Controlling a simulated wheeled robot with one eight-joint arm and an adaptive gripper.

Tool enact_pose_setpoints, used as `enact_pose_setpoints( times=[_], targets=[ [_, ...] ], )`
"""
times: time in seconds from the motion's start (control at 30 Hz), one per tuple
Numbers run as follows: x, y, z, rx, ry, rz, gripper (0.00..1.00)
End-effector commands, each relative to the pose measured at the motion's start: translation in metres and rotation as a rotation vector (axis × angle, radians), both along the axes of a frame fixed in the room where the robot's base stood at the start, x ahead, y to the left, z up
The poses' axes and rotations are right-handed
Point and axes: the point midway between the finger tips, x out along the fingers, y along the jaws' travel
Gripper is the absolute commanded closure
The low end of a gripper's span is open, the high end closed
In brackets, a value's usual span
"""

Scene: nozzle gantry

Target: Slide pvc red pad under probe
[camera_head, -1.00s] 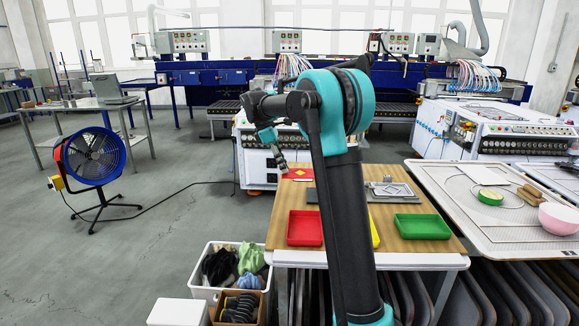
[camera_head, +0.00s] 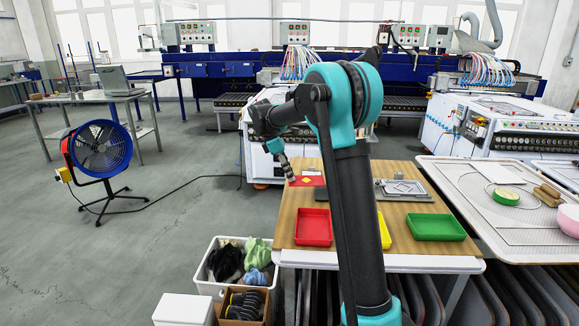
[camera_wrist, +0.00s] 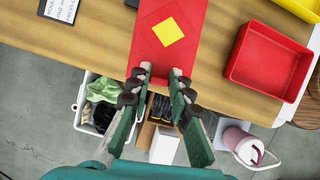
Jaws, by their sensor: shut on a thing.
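The red pad (camera_head: 310,181) with a yellow square lies on the left part of the wooden table, behind the red tray. In the wrist view the pad (camera_wrist: 147,42) shows large at the top, its near end at the table's edge. My gripper (camera_head: 290,180) reaches it from the left side of the table. In the wrist view both fingertips of my gripper (camera_wrist: 161,72) are at the pad's near end, shut on it. My arm hides part of the table in the head view. I cannot pick out the probe for certain.
A red tray (camera_head: 313,228), a green tray (camera_head: 435,227) and a partly hidden yellow tray (camera_head: 384,232) stand on the table (camera_head: 290,235). A grey metal fixture (camera_head: 403,188) is at the right. A black labelled plate (camera_wrist: 62,10) lies near the pad.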

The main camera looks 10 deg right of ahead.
Motion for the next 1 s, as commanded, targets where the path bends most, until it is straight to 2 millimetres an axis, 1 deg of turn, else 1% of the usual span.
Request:
enact_pose_setpoints(
  times=[0.27, 0.6, 1.0],
  targets=[
    [0.000, 0.000, -0.015, 0.000, 0.000, 0.000, 1.00],
    [0.000, 0.000, -0.045, 0.000, 0.000, 0.000, 1.00],
    [-0.007, -0.036, -0.045, 0.000, 0.001, -0.001, 1.00]
  ],
)
